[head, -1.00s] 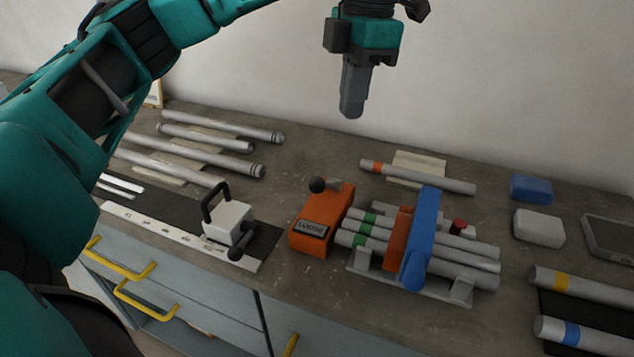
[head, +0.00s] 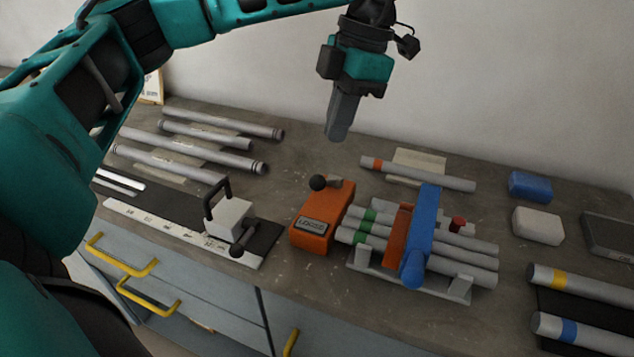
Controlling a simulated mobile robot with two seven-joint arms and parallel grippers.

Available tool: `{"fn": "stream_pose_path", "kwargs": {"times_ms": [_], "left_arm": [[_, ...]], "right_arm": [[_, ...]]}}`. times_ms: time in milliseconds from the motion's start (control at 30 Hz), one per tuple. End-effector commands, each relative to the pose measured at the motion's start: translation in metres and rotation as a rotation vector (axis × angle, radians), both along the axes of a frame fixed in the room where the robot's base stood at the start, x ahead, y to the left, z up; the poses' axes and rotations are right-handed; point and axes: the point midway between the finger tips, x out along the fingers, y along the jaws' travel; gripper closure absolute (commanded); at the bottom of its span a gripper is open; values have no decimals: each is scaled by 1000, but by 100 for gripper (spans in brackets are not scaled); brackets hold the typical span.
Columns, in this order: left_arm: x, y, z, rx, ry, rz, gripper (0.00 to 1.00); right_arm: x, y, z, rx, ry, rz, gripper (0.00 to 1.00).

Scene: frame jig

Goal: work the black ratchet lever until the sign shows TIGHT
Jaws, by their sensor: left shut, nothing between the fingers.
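An orange housing (head: 318,228) stands on the bench in the middle, with a small sign (head: 315,225) on it. The sign's text is too small to read surely, but it does not look like TIGHT. A short lever with a black ball knob (head: 318,183) sits on top of the housing at its back, the knob pointing left. My left gripper (head: 337,136) points down above and behind the knob, apart from it. Its fingers are shut and empty. My right gripper is not in view.
Grey tubes with green bands (head: 460,240) lie in a cradle under a blue bar (head: 420,225), right of the housing. A grey block with a black handle (head: 229,218) stands on a scale strip at left. Several tubes (head: 210,145) lie at back left.

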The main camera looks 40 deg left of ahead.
Motion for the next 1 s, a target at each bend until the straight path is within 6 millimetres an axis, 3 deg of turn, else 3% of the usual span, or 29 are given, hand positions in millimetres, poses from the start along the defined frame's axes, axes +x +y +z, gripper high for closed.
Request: {"fn": "stream_pose_path", "kwargs": {"times_ms": [367, 767, 1000], "left_arm": [[-1, 1, -3, 1, 3, 0, 100], [-11, 7, -47, 2, 4, 1, 100], [-14, 10, -67, 1, 1, 2, 100]], "right_arm": [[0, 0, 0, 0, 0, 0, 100], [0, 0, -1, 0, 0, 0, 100], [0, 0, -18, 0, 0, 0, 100]]}}
